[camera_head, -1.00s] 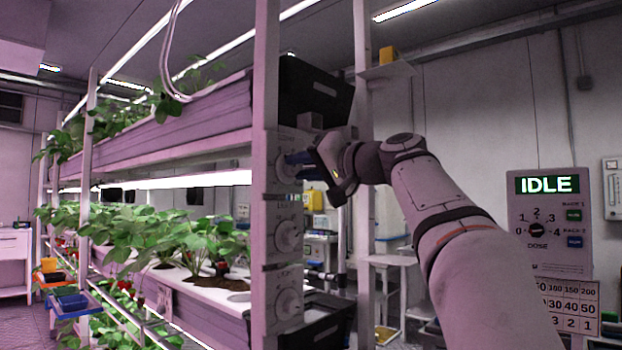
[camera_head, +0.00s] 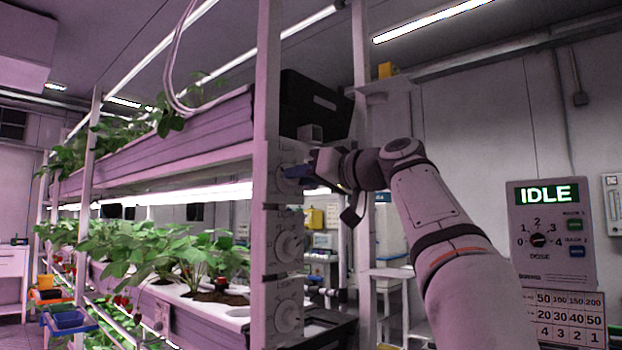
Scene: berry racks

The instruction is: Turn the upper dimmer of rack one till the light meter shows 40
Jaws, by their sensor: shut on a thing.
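Three round dimmer knobs sit one above another on the white end post of the near rack. The upper dimmer (camera_head: 284,184) is partly hidden by my gripper (camera_head: 298,171). The scale marks are too small to read. I cannot make out a light meter reading. A lit strip (camera_head: 215,194) glows under the rack's upper shelf.
A grey dosing panel (camera_head: 552,262) on the right reads IDLE, with a number chart (camera_head: 565,320) below it. A black crate (camera_head: 312,105) stands above the upper dimmer. Strawberry plants (camera_head: 150,245) fill the rack's middle shelf. A rack upright (camera_head: 362,150) stands close behind my wrist.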

